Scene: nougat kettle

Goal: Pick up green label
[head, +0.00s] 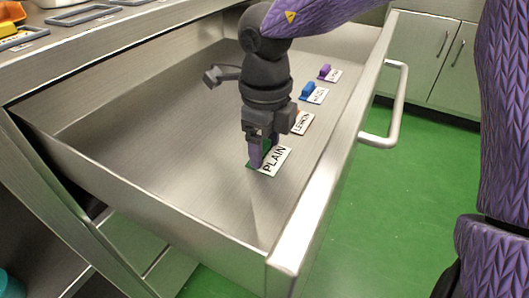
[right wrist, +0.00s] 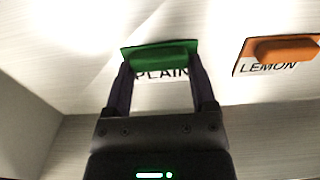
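The green label (right wrist: 160,52) lies flat on the drawer floor, a card reading PLAIN with a raised green grip block. In the head view the white PLAIN card (head: 275,160) shows, while its green part is mostly hidden by my fingers. My right gripper (head: 263,158) points down over the label, with its fingertips low at the green block. In the right wrist view its two fingers (right wrist: 160,78) are spread apart, near the two ends of the block. I cannot tell whether they touch it. My left gripper is not in view.
The labels stand inside an open metal drawer (head: 130,130). The orange LEMON label (right wrist: 285,48) is close to the right; a blue label (head: 312,93) and a purple label (head: 328,73) lie farther back. The drawer's front wall and handle (head: 397,110) rise on the right.

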